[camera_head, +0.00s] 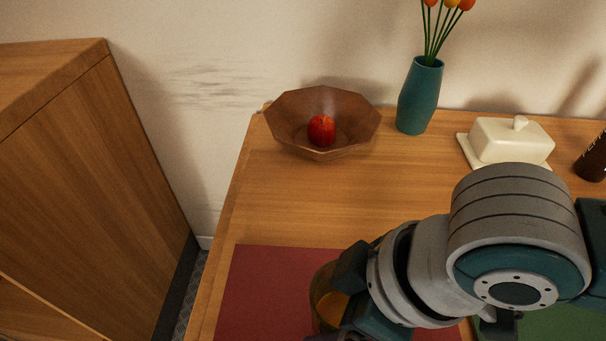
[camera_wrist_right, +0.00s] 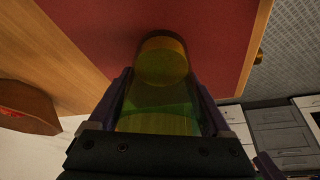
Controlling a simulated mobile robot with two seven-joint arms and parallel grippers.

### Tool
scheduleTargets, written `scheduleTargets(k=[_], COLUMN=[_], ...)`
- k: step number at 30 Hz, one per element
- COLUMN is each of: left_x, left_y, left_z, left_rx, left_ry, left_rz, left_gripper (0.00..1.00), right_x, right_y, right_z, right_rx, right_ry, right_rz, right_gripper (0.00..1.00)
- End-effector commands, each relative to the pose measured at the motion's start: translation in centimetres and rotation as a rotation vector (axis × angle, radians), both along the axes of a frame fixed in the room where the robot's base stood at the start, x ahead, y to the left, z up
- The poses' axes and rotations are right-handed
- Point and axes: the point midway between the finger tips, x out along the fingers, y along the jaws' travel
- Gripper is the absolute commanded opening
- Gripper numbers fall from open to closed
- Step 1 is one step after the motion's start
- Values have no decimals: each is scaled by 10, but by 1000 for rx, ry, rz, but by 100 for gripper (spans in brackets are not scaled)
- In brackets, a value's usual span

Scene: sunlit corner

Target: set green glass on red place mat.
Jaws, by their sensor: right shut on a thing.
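The green glass (camera_wrist_right: 160,90) shows in the right wrist view as a see-through green and amber tumbler between my two fingers. My right gripper (camera_wrist_right: 162,108) is shut on it. In the head view the glass (camera_head: 325,300) shows partly behind my right gripper (camera_head: 350,285), over the red place mat (camera_head: 262,290). The red mat also fills much of the right wrist view (camera_wrist_right: 215,45). I cannot tell whether the glass base touches the mat. My right arm hides the mat's right part. My left gripper is not in view.
A wooden bowl (camera_head: 345,105) with a red apple (camera_head: 321,130) stands at the back left. A teal vase (camera_head: 420,95) with tulips, a cream butter dish (camera_head: 510,142) and a dark container (camera_head: 594,160) stand along the back. A green mat (camera_head: 560,324) lies at right.

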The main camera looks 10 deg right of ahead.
Motion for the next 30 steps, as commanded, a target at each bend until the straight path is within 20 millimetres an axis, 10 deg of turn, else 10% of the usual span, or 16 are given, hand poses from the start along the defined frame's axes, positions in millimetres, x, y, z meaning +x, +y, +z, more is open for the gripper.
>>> scheduleTargets(k=[8,9,13,23,30], left_x=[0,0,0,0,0], left_y=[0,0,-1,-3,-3], left_z=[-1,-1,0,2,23], left_rx=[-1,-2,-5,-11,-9], left_ry=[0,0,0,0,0], left_rz=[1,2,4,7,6], left_gripper=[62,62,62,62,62], right_x=[0,0,0,0,-11], right_y=[0,0,0,0,-14], right_z=[-2,-3,-3,4,47], right_rx=[1,0,0,1,0], right_ry=[0,0,0,-1,0], right_rz=[-1,-1,-1,1,0], right_gripper=[8,84,98,100,100])
